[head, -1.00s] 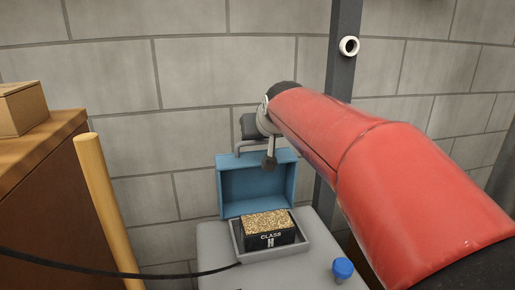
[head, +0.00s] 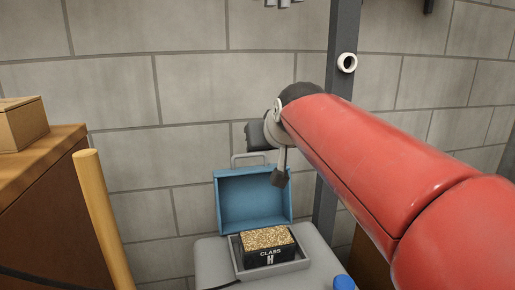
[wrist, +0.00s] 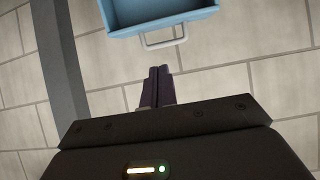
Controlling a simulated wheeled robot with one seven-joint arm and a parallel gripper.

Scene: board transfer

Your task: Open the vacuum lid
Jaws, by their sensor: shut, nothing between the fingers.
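The vacuum box's blue lid (head: 253,200) stands upright and open behind its grey base tray (head: 303,265) in the head view. A wire handle (head: 249,158) is at its top edge. A black block marked "CLASS H" (head: 268,258) with a gold grainy top lies in the tray. In the wrist view the lid (wrist: 160,14) and handle (wrist: 164,42) are at the top. My gripper (wrist: 160,72) is shut and empty, its fingertips a short way from the handle, apart from it.
The box sits on a grey stand (head: 213,258). A blue-capped item (head: 344,282) is at the stand's front right. A wooden cabinet (head: 40,215) with a cardboard box (head: 22,124) and a wooden post (head: 101,215) are at left. A dark upright post (head: 341,95) stands behind the arm.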

